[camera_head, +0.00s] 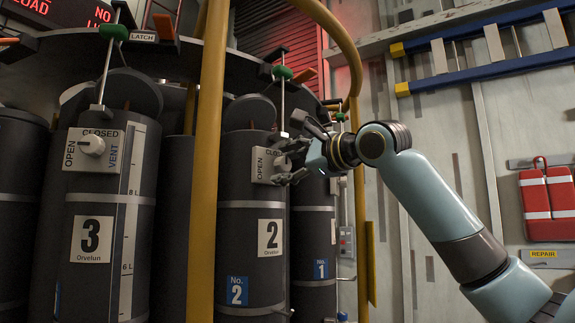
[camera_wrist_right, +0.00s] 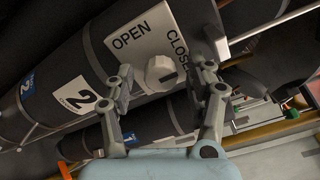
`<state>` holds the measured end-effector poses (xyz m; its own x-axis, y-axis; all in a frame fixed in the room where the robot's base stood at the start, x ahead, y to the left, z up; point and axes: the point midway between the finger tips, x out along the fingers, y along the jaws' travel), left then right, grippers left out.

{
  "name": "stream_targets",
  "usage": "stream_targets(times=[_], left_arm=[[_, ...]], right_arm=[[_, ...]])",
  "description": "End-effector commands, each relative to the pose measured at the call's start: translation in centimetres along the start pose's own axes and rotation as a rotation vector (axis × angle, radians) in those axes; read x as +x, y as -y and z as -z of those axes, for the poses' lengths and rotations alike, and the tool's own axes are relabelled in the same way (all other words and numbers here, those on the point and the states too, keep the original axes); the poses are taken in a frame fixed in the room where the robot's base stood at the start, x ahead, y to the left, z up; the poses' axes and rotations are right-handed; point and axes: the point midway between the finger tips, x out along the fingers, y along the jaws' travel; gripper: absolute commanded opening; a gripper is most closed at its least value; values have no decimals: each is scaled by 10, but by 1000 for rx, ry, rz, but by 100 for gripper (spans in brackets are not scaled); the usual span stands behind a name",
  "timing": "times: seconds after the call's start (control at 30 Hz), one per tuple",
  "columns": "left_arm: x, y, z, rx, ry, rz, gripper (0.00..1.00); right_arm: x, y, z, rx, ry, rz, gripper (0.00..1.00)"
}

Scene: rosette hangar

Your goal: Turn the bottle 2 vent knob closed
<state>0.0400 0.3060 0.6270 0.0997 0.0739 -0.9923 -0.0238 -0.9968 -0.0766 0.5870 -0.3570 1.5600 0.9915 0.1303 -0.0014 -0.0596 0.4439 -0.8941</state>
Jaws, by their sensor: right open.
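Bottle 2 (camera_head: 252,222) is a dark cylinder with a white "2" label, right of the yellow upright. Its white OPEN/CLOSED plate (camera_head: 263,164) is partly hidden by my right gripper (camera_head: 290,160) in the head view. My left gripper is not clearly in view.
Bottle 3 (camera_head: 97,215) with its own vent knob (camera_head: 92,145) stands at the left. A yellow post (camera_head: 208,160) rises between bottles 3 and 2. Bottle 1 (camera_head: 313,235) is close on the right. Rods with green grips (camera_head: 283,72) hang above the bottles.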

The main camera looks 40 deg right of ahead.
Motion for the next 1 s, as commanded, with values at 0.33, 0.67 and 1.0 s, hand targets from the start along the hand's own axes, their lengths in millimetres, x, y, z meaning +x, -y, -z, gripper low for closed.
stream_targets(times=[0.33,0.67,1.0], left_arm=[[0,0,-1,0,1,0,40],[0,0,0,0,0,0,40],[0,0,0,0,0,0,40]], right_arm=[[-20,0,2,-8,-4,0,55],[-59,2,5,-7,-13,6,55],[-74,0,1,-2,-3,2,55]])
